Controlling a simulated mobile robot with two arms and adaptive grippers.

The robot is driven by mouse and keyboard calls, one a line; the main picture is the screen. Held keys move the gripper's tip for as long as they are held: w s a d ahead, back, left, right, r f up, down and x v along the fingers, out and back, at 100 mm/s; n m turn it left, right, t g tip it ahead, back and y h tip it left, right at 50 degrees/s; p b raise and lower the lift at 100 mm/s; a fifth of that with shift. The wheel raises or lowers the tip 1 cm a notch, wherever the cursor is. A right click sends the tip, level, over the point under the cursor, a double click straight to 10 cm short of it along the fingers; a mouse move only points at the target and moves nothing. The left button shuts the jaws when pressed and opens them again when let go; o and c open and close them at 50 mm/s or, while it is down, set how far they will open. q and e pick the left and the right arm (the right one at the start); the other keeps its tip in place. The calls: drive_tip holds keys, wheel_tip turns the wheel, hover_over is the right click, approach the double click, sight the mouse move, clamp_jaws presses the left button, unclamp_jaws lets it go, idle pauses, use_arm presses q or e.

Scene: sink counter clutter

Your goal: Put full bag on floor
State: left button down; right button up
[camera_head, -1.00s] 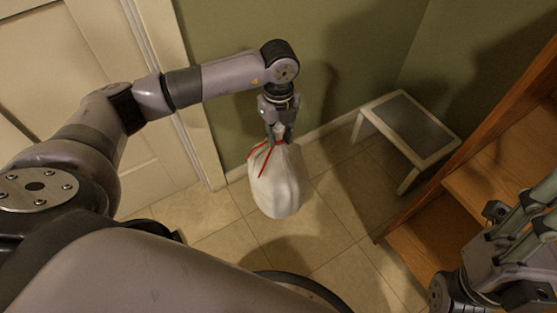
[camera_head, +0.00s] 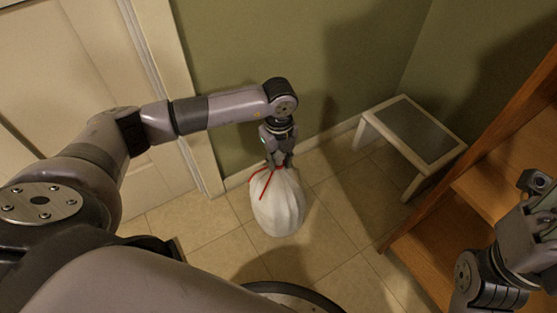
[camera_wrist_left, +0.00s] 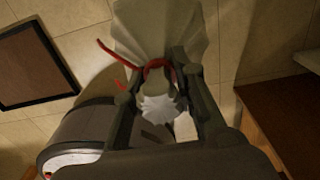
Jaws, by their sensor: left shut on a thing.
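The full bag (camera_head: 277,205) is white with red drawstrings and a rounded, bulging body. It is upright below my left gripper (camera_head: 278,163), which is shut on its gathered neck. In the left wrist view the bag (camera_wrist_left: 160,28) spreads out beyond the two fingers of my left gripper (camera_wrist_left: 160,75), with a red string around its neck. The bag is over the tiled floor (camera_head: 335,215); I cannot tell whether its underside touches the tiles. My right gripper (camera_head: 535,190) shows partly at the right edge, beside the wooden shelf unit, and its jaws are not clear.
A stool (camera_head: 417,130) with a dark top and pale frame stands by the green wall (camera_head: 300,50), right of the bag. A wooden shelf unit (camera_head: 480,185) fills the right side. A white door (camera_head: 65,80) is at left. Bare tiles surround the bag.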

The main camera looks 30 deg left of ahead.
use_arm(q)
drive_tip(key=c, duration=1.8)
unclamp_jaws()
drive_tip(key=shift+f, duration=0.15)
drive_tip(key=o, duration=0.5)
